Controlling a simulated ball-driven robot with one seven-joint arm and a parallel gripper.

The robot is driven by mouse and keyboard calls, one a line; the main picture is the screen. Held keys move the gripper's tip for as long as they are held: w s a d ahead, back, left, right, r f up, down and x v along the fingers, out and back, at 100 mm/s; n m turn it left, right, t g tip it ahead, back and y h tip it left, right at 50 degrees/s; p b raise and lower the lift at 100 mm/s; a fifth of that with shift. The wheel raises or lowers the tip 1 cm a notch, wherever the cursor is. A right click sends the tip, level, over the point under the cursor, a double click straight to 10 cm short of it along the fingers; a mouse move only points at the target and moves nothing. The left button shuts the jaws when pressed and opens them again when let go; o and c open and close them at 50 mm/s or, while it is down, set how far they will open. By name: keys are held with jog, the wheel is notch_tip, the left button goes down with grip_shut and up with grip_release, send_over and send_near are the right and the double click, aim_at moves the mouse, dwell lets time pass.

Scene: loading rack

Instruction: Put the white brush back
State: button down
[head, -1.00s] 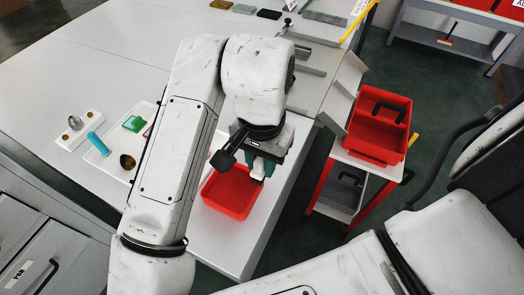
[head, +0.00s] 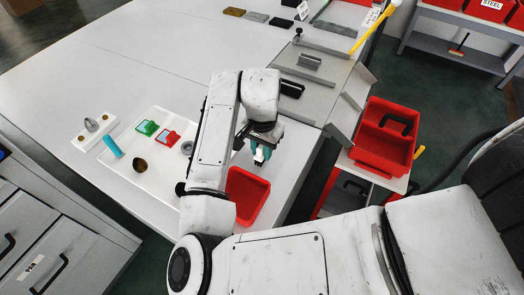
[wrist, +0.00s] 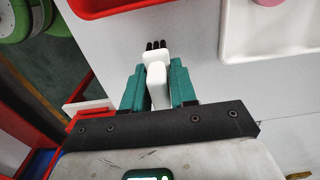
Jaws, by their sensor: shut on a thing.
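My gripper (wrist: 157,88) is shut on the white brush (wrist: 156,68), with a green finger on each side of it. The brush's short dark bristles point away from my wrist. In the head view my gripper (head: 257,150) is at the far edge of the red bin (head: 246,196), and only a small white bit of the brush shows. The wrist view shows the bin's edge (wrist: 108,8) beyond the bristles, to the left.
A white tray (head: 147,184) left of my arm holds green and red items and round pieces. A grey metal fixture (head: 310,85) stands behind right. A trolley with a red tote (head: 385,135) is at the right. White table is clear around the brush.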

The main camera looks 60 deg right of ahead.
jog(key=shift+f, duration=1)
jog(key=shift+f, duration=0.1)
jog(key=c, duration=0.9)
grip_release()
notch_tip(320, 180, up, 12)
jog(key=shift+r+b, duration=0.15)
jog(key=shift+b, duration=0.3)
